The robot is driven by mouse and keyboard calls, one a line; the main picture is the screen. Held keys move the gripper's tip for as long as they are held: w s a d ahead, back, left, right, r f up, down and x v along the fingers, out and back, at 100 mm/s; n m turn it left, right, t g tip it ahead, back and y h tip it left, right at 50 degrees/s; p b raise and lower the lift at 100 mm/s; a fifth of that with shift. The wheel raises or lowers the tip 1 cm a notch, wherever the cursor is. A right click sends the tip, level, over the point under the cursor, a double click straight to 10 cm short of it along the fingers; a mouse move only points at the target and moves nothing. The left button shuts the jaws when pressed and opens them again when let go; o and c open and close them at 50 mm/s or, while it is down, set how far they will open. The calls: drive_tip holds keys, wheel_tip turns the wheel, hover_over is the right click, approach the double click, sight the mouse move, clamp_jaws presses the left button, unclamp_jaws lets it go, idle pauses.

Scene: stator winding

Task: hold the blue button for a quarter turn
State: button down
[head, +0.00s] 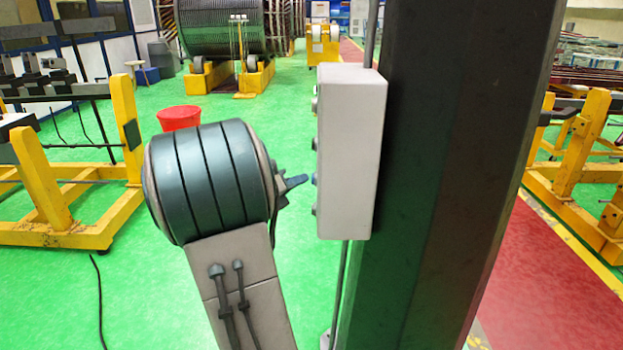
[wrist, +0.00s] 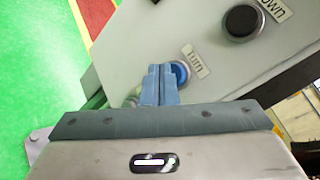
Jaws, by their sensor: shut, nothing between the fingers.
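The blue button (wrist: 181,73) is on the face of a pale control box (head: 352,150), beside a label reading "Turn". In the wrist view, my fingers cover part of the button's left side. In the head view, my gripper (head: 306,179) is shut and empty, pointing right at the box's button side, with its tips at the height of the blue button (head: 315,179). The tips are at or very close to the button; I cannot tell whether they press it. The wrist view also shows my closed fingertips (wrist: 160,68). A large ribbed stator drum (head: 222,27) rests on rollers at the back.
A black button (wrist: 242,21) with a label ending in "own" is farther up the panel. The box is fixed to a thick dark pillar (head: 450,170). A red bucket (head: 179,118) and yellow stands (head: 60,190) are on the left. Green floor between them is open.

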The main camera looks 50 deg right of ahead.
drive_tip(key=shift+s+d, duration=0.25)
drive_tip(key=shift+s, duration=0.1)
idle(2.4)
idle(2.6)
drive_tip(key=shift+w+a+p, duration=0.5)
drive_tip(key=shift+w+p, duration=0.15)
drive_tip(key=w+a+p, duration=0.1)
drive_tip(key=w, duration=0.1)
drive_tip(key=w+a+p, duration=0.1)
drive_tip(key=w+a, duration=0.1)
drive_tip(key=shift+a, duration=0.1)
idle(1.2)
